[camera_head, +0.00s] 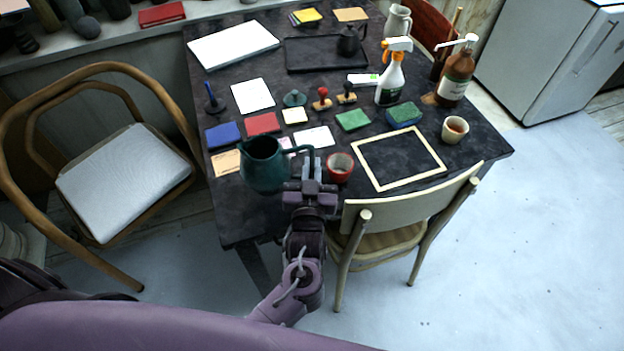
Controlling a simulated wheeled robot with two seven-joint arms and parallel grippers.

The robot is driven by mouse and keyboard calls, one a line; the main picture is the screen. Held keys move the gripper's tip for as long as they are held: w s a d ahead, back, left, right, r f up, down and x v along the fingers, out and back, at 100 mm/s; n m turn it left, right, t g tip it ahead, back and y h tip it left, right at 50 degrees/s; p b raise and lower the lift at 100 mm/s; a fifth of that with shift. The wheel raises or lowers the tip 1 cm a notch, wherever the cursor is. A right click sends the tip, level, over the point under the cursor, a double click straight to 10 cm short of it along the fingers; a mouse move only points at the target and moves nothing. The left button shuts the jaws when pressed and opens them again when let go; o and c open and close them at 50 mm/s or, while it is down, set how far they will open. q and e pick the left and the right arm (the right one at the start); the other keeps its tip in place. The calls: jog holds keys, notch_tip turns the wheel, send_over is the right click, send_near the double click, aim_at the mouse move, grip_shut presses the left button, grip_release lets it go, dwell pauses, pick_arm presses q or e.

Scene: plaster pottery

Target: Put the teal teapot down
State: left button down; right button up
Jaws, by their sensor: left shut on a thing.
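The teal teapot (264,166) is upright near the front left part of the dark table (240,222), with its open top facing up and its handle toward the right. My left gripper (309,174) is shut on the teapot's handle. I cannot tell whether the teapot's base touches the table or hangs just above it. The teapot hides part of the cards behind it. My right gripper is not in view.
A red cup (340,167) stands close to the right of my gripper, and a cream frame (399,184) lies beyond it. A tan envelope (226,163) and blue pad (222,134) lie left of the teapot. A chair (412,205) stands at the table's front.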

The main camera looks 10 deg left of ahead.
pick_arm(q)
jog(key=shift+f, duration=2.75)
jog(key=shift+f+b, duration=0.15)
jog(key=shift+b, duration=0.15)
jog(key=c, duration=1.5)
grip_release()
